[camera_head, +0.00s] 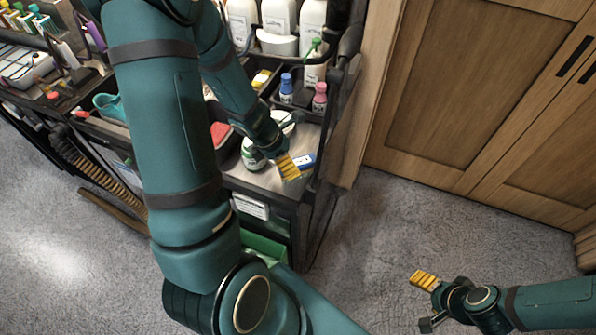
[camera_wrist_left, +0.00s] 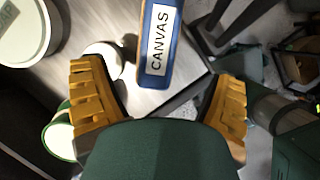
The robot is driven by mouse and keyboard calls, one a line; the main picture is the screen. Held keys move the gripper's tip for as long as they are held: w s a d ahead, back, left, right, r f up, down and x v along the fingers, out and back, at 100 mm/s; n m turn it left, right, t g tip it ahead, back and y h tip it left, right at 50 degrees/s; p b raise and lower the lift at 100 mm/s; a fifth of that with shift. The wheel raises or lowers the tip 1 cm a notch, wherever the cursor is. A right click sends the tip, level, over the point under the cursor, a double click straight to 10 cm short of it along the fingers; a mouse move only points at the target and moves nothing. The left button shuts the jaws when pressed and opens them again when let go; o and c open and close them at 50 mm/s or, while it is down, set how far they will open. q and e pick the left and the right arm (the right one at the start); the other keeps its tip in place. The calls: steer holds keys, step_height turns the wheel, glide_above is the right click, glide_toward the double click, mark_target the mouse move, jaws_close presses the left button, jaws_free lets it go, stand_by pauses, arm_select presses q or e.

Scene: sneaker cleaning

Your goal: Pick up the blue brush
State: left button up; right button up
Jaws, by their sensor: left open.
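The blue brush (camera_head: 305,160) lies on the cart's top near its front right corner, partly hidden by my left gripper (camera_head: 288,167) in the head view. In the left wrist view the brush (camera_wrist_left: 155,65) is a blue block with a white CANVAS label, its near end just ahead of the gap between my fingers. My left gripper (camera_wrist_left: 160,105) is open, with yellow fingers spread wide and nothing between them. My right gripper (camera_head: 425,290) hangs over the carpet at the lower right, away from the cart; its opening is unclear.
A round green-and-white jar (camera_head: 252,156) stands left of my left gripper. Blue (camera_head: 286,88) and pink (camera_head: 320,98) bottles sit in a tray behind it. A red item (camera_head: 220,133) lies farther left. Wooden cabinets (camera_head: 470,100) stand right of the cart.

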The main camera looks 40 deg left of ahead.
arm_select(q)
steer(key=b+x, duration=0.3)
steer(key=x, duration=0.2)
steer(key=shift+w+f, duration=0.25)
steer(key=shift+r, duration=0.1)
steer(key=c, duration=1.4)
steer(key=shift+o, duration=0.2)
steer(key=shift+r, duration=0.15)
steer(key=shift+r+p, duration=0.55)
step_height(320, 180, up, 6)
steer(key=p, duration=0.4)
steer(key=shift+f, duration=0.1)
steer(key=s+a+b, duration=0.1)
steer(key=s+a, duration=0.3)
steer(key=s, duration=0.4)
steer(key=s+a+b, duration=0.1)
steer(key=s+a, duration=0.3)
steer(key=s, duration=0.4)
steer(key=shift+a, duration=0.3)
steer(key=shift+f, duration=0.1)
